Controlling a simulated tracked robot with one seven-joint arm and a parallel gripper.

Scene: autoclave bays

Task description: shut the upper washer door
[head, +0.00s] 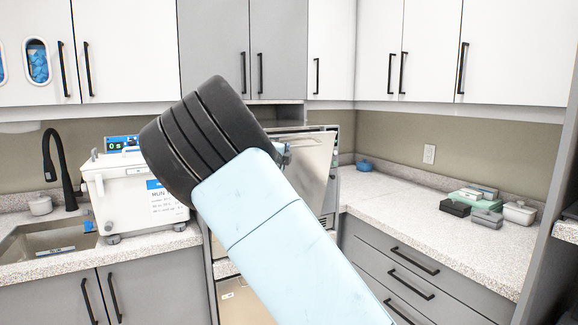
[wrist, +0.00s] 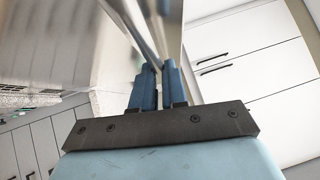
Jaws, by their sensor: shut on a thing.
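The upper washer door (head: 308,160) is a brushed steel panel in the middle of the head view. It looks tilted out at its top, but my arm hides much of it, so I cannot tell how far it stands open. My gripper (wrist: 158,88) has blue fingers, closed on the steel bar handle (wrist: 138,30) of the door in the wrist view. The bar runs up and left from between the fingertips. In the head view only a small part of my gripper (head: 285,154) shows beside my arm, against the door.
A lower steel front (head: 240,302) shows below. A white benchtop unit (head: 135,195) and a sink (head: 45,240) are at left. The right counter (head: 400,205) holds small boxes (head: 487,217) and a blue pot (head: 365,166). Cabinets hang above.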

